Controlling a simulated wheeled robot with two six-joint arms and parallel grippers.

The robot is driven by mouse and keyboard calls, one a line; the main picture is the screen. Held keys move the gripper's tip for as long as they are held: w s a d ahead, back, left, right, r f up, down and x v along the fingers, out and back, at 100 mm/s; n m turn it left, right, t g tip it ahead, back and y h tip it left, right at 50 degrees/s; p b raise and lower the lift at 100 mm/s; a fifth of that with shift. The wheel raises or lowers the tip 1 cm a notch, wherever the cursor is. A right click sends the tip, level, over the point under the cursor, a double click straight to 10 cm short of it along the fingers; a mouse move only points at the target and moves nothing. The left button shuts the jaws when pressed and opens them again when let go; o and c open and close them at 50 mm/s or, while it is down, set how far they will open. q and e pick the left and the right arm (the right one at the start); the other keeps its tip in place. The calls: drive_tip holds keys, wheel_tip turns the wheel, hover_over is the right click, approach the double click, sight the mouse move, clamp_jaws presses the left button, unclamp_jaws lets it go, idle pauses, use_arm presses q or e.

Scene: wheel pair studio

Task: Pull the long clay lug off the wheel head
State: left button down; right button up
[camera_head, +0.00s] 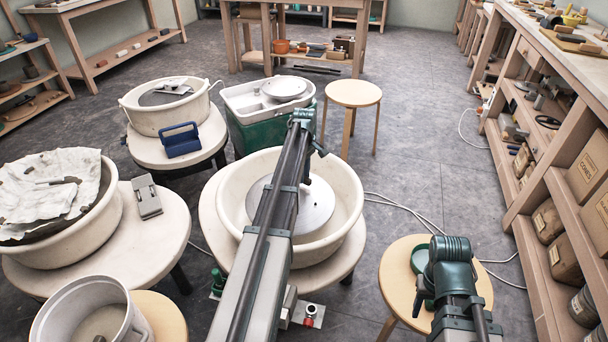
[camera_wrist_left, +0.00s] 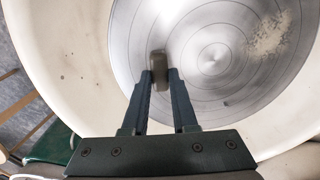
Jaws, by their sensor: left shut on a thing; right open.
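The round metal wheel head (camera_head: 318,208) sits inside the cream splash pan (camera_head: 350,190). In the left wrist view the wheel head (camera_wrist_left: 215,60) shows ring lines and pale crumbs near its right side. My left gripper (camera_wrist_left: 160,80) is over the wheel head, shut on a small grey-brown lug (camera_wrist_left: 158,62) between its fingertips. I cannot tell whether the lug touches the disc. In the head view my left arm crosses in front of the pan and hides part of the disc.
A round stool (camera_head: 398,270) stands under my right arm. A second pan (camera_head: 130,115) with a blue caddy (camera_head: 180,140) is at back left, beside a green tub (camera_head: 250,135). A cloth-covered pan (camera_head: 105,215) is at left. White cables lie on the floor at right, before the shelves.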

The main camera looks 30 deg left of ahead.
idle(0.3)
use_arm(q)
wheel_tip(320, 180, up, 7)
drive_tip(key=p, duration=0.7)
drive_tip(key=shift+r, duration=0.1)
